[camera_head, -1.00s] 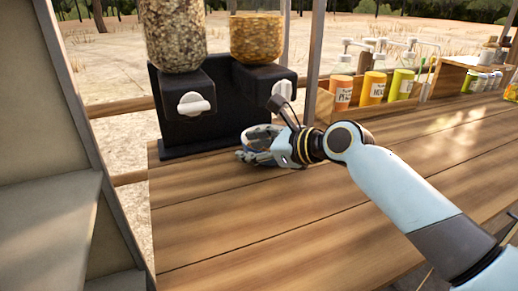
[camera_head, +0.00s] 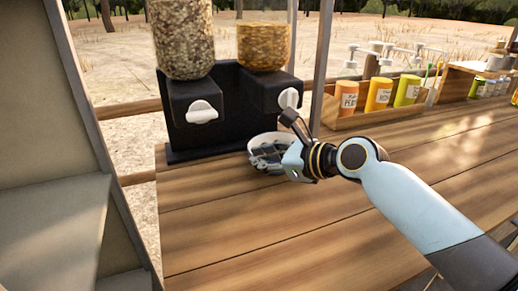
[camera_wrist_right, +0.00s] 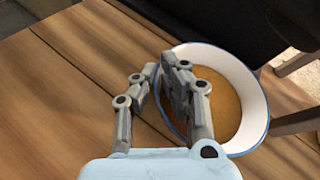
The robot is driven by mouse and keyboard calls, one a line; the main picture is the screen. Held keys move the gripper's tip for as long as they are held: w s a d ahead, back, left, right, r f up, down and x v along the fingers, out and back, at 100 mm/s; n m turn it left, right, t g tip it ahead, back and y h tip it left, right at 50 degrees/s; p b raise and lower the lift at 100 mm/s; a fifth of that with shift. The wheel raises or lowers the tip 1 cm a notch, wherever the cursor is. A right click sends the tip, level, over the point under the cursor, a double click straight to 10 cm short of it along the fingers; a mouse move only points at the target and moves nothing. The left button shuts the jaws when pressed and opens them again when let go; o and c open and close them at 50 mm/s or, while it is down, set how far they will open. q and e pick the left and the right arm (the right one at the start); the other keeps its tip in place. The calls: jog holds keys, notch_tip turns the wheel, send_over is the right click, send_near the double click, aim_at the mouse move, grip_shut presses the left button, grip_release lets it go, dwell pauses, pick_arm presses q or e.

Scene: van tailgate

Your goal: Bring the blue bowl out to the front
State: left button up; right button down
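The blue bowl (camera_head: 256,141) stands on the wooden counter just in front of the black dispenser. In the right wrist view the bowl (camera_wrist_right: 258,95) is white with a blue rim, and tan inside. My right gripper (camera_head: 268,156) is at the bowl's near side. In the wrist view its fingers (camera_wrist_right: 158,85) straddle the rim, one over the inside and one outside. The fingers are close together and look shut on the rim, which they partly hide. The bowl looks upright and at counter level. My left gripper is not in view.
The black dispenser (camera_head: 225,115) with two filled jars and white knobs stands behind the bowl. To its right is a wooden rack (camera_head: 375,117) with orange and yellow containers. A post (camera_head: 322,70) rises between them. The counter (camera_head: 260,225) in front is clear.

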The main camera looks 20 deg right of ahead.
jog(key=s+p, duration=0.2)
jog(key=s, duration=0.1)
jog(key=shift+s+a+r, duration=0.1)
jog(key=shift+s+r, duration=0.05)
jog(key=shift+s, duration=0.1)
jog(key=s+p, duration=0.2)
jog(key=s, duration=0.3)
jog(key=shift+a, duration=0.1)
jog(key=s+p, duration=0.1)
jog(key=s, duration=0.4)
jog(key=shift+a+p, duration=0.15)
jog(key=shift+p, duration=0.2)
jog(key=shift+s+a, duration=0.1)
jog(key=shift+s, duration=1.25)
jog(key=c, duration=1.4)
grip_release()
